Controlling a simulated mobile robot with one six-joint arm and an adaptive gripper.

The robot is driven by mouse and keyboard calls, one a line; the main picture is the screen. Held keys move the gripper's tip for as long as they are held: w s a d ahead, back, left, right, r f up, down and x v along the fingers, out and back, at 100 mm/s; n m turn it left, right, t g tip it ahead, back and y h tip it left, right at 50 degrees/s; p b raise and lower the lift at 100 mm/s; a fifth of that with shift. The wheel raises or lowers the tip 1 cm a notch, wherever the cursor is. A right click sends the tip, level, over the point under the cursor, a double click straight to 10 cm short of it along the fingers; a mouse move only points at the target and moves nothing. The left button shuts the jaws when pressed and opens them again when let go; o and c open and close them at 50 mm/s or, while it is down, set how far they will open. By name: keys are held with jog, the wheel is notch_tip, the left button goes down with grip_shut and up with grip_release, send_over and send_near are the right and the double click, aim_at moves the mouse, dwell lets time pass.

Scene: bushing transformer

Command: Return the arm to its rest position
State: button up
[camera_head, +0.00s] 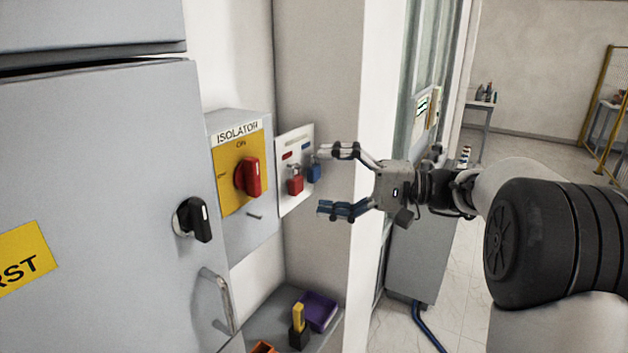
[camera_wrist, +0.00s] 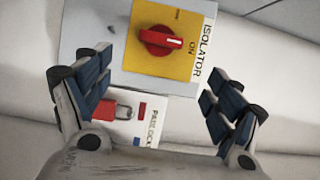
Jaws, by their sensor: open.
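My gripper (camera_head: 333,182) is open and empty, with its fingers spread and pointing left in the head view. It is in front of the padlock board (camera_head: 298,198), to the right of the isolator box (camera_head: 262,240). In the wrist view my gripper (camera_wrist: 155,100) has its two blue-padded fingers wide apart, with nothing between the pads. My arm (camera_head: 550,235) reaches in from the right of the head view. The red padlock also shows in the wrist view (camera_wrist: 107,110), partly behind a finger.
The isolator's red knob (camera_head: 251,177) sits on a yellow plate. A grey cabinet (camera_head: 100,190) with a black handle (camera_head: 195,219) stands at left. A shelf (camera_head: 268,325) below holds a purple tray (camera_head: 318,311). A white wall edge (camera_head: 372,260) stands close behind my gripper. Open floor lies at right.

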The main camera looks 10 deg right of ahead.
jog(key=s+a+f+g+h+b, duration=0.1)
jog(key=s+a+f+h, duration=0.3)
jog(key=s, duration=0.5)
jog(key=s+a+f+g+h+b, duration=0.1)
jog(key=s+a+f+g+h, duration=0.15)
jog(key=s+f+h, duration=0.55)
jog(key=s+d+f+n+t+h, duration=0.1)
jog(key=s+d+f+h, duration=0.1)
jog(key=s+d+f, duration=0.2)
jog(key=s+d+f+n+t+h+b, duration=0.1)
jog(key=s+d+f+n+t+h, duration=0.1)
jog(key=s+d, duration=0.4)
jog(key=s+f+h, duration=0.1)
jog(key=s+f, duration=0.1)
jog(key=s, duration=0.2)
jog(key=shift+s+f, duration=0.15)
jog(key=shift+s, duration=0.1)
jog(key=shift+s+d+f+t, duration=0.1)
jog(key=shift+d+f+t, duration=0.05)
jog(key=shift+d+t, duration=0.15)
